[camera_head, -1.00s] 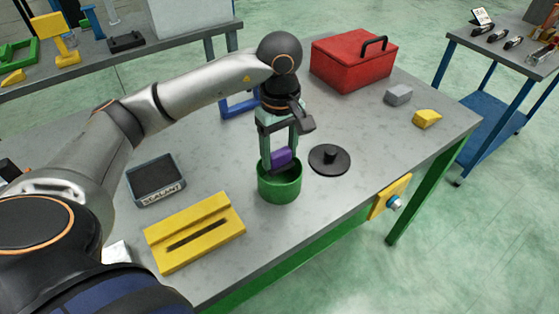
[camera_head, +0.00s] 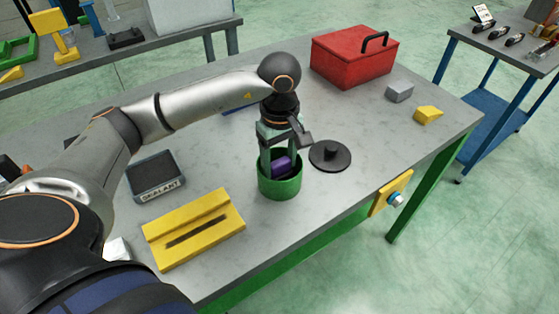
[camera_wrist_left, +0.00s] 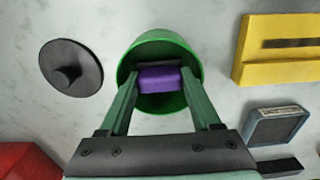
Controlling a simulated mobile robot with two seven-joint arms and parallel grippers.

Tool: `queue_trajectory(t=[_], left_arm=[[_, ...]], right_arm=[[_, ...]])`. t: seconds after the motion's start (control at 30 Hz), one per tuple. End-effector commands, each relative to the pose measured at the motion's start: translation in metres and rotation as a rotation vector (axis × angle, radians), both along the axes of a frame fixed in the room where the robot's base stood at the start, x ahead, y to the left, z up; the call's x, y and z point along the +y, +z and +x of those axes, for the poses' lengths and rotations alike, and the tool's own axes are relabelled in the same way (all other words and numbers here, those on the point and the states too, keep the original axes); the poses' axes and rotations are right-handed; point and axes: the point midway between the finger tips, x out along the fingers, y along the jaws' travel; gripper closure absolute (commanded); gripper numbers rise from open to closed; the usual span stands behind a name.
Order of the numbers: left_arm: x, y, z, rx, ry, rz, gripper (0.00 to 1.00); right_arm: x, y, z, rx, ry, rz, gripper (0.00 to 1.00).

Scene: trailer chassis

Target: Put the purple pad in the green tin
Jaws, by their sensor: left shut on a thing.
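The purple pad (camera_head: 281,165) is between the fingertips of my left gripper (camera_head: 276,163), which is shut on it. The fingertips and the pad are inside the mouth of the green tin (camera_head: 280,188), below its rim at least in part. In the left wrist view the purple pad (camera_wrist_left: 160,80) shows inside the round opening of the green tin (camera_wrist_left: 160,42), with my left gripper's fingers (camera_wrist_left: 160,85) on both sides of it. The tin stands upright on the grey table. How far the pad is above the tin's floor is hidden. My right gripper is not in view.
A black round lid (camera_head: 330,155) with a knob lies right of the tin. A yellow slotted block (camera_head: 194,229) and a sealant tray (camera_head: 156,177) lie left. A red toolbox (camera_head: 353,57), a grey block (camera_head: 399,92) and a yellow block (camera_head: 428,115) sit farther back.

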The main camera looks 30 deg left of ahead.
Motion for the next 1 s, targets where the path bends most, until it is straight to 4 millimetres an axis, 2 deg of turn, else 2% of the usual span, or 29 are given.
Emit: queue_trajectory(t=[0.03, 0.07, 0.17, 0.47, 0.67, 0.9, 1.0], left_arm=[[0.000, 0.001, 0.000, -0.001, 0.000, 0.000, 0.96], [0.000, 0.001, 0.000, 0.000, 0.000, 0.000, 0.33], [0.000, 0.001, 0.000, 0.000, 0.000, 0.000, 0.23], [0.000, 0.003, 0.000, 0.000, 0.000, 0.000, 0.23], [0.000, 0.021, 0.001, -0.002, 0.000, -0.002, 0.23], [-0.001, 0.078, 0.002, -0.009, 0.000, -0.003, 0.23], [0.000, 0.100, 0.002, -0.006, 0.001, 0.001, 0.23]], right_arm=[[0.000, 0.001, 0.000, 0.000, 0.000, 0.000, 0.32], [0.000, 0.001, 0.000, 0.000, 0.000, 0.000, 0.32], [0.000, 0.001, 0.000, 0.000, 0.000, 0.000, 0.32], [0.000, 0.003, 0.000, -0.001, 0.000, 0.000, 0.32], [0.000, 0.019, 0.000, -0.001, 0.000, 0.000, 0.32], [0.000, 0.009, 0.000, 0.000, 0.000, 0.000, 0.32], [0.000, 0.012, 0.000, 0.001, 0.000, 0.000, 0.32]])
